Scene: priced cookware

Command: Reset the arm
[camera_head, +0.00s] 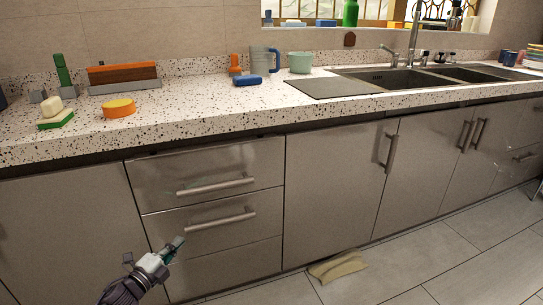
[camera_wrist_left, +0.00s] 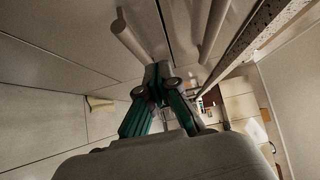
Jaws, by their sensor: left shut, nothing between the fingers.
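My left gripper (camera_head: 174,246) shows low in the head view, in front of the drawers at the left. It is shut and empty. In the left wrist view its fingers (camera_wrist_left: 158,75) come together at their tips, close to the bar handles. The lower drawer handle (camera_head: 221,220) is just up and to the right of the gripper in the head view, and the upper drawer handle (camera_head: 215,185) is above that. The gripper looks apart from both. My right gripper is not in view.
The speckled counter (camera_head: 200,118) runs across above the drawers. A tan cloth (camera_head: 337,266) lies on the tiled floor.

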